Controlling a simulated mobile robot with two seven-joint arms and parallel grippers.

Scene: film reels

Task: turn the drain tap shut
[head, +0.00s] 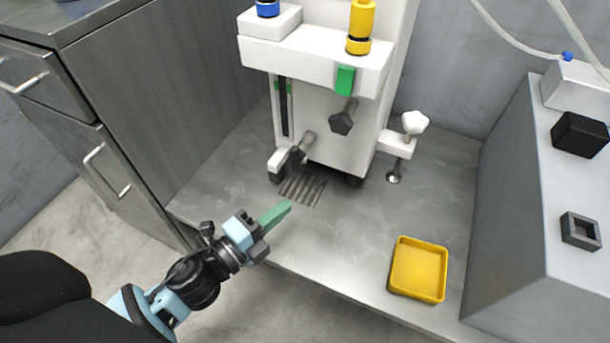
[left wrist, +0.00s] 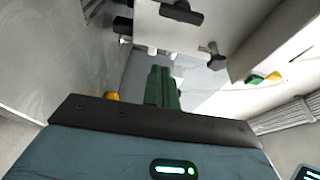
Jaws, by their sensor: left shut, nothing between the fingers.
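A white machine (head: 330,130) stands on a metal bench. Low on its front, a grey tap-like fitting (head: 298,152) with a pale block end sticks out above a slotted drain grate (head: 304,188). A dark star-shaped knob (head: 343,121) sits higher on the same face. No label shows which one is the drain tap. My left gripper (head: 275,214), with green fingers, is shut and empty. It is in front of the grate and apart from the fitting. Its fingers also show in the left wrist view (left wrist: 161,88). My right gripper is not in view.
A yellow tray (head: 419,268) lies at the bench's front right. A white knob on a stem (head: 414,122) stands right of the machine. A grey cabinet (head: 190,90) bounds the left, and a grey housing (head: 530,190) the right. Bare bench lies between grate and tray.

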